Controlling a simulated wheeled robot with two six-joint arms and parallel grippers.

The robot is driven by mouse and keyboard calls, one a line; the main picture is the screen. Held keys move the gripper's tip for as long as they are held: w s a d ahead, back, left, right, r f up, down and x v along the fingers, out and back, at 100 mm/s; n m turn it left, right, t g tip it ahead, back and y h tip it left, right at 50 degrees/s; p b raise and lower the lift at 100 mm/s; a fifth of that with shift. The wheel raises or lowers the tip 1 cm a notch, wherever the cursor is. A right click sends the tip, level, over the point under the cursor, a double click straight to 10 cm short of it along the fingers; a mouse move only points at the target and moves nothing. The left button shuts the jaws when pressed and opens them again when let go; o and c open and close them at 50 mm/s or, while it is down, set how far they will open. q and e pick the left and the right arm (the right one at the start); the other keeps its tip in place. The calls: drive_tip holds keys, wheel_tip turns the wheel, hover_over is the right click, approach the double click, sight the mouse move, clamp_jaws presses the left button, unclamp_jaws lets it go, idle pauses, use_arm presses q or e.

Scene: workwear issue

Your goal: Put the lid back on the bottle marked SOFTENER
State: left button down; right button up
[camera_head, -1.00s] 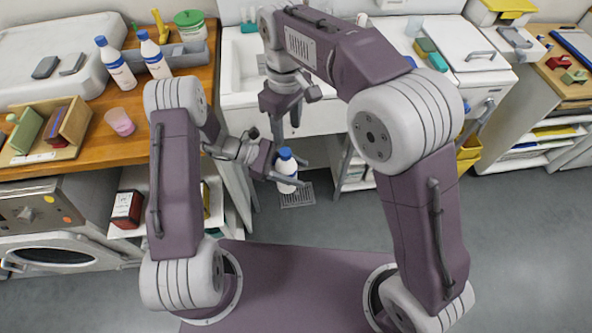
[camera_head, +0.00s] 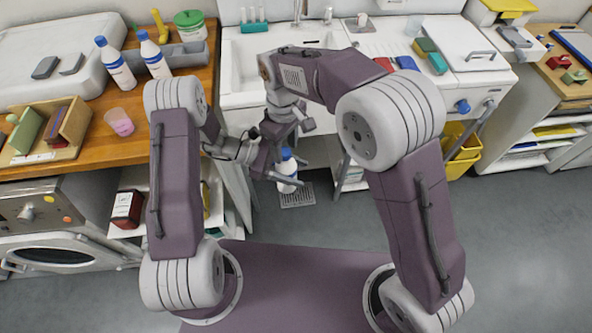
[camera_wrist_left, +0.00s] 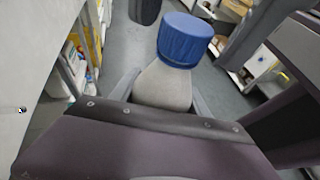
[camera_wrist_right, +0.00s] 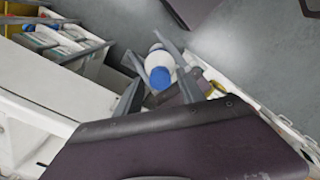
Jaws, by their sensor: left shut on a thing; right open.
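My left gripper (camera_head: 281,177) is shut on a white bottle (camera_head: 287,168) with a blue lid (camera_head: 288,153), held upright above the floor in front of the sink unit. In the left wrist view the blue lid (camera_wrist_left: 185,38) sits on top of the pale bottle (camera_wrist_left: 164,86). My right gripper (camera_wrist_right: 150,68) is open and empty, above the bottle; its wrist view shows the blue lid (camera_wrist_right: 160,77) close by. In the head view my right wrist hides part of this area. No marking is readable on the bottle.
Two more white bottles with blue tops, one (camera_head: 116,69) left of the other (camera_head: 155,60), stand on the wooden counter (camera_head: 135,143). A pink cup (camera_head: 119,122) is near its edge.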

drive_tip(key=shift+f, duration=0.2)
clamp_jaws()
drive_tip(key=shift+m, duration=1)
drive_tip(key=shift+o, duration=0.7)
unclamp_jaws()
drive_tip(key=shift+r, duration=0.1)
